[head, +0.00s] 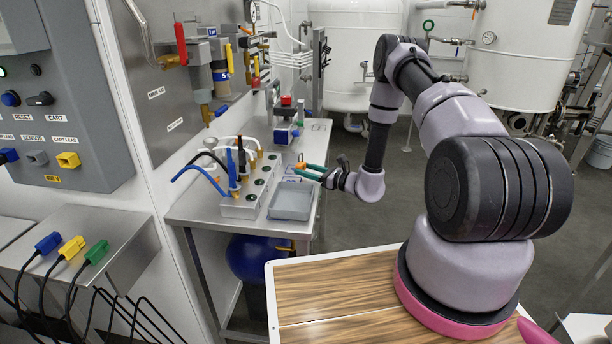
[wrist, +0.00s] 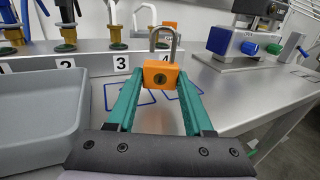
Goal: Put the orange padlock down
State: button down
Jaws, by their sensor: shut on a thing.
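The orange padlock (wrist: 161,75) is held between the green fingertips of my gripper (wrist: 160,84) in the wrist view. Its metal shackle points up, and a dark keyhole faces the camera. My gripper is shut on the padlock. In the head view the padlock (head: 300,166) shows small at the tips of my gripper (head: 308,172), over the steel bench (head: 190,207) near the grey tray. Blue-outlined marks (wrist: 136,100) lie on the bench beneath and behind the padlock. I cannot tell whether the padlock touches the bench.
The grey tray (wrist: 42,112) is left of my gripper. A manifold with numbered positions (wrist: 120,62) and upright fittings stands behind.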

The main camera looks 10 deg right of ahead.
jog(key=shift+f, duration=1.1)
jog(key=shift+f, duration=0.15)
jog(key=shift+c, duration=1.4)
grip_release()
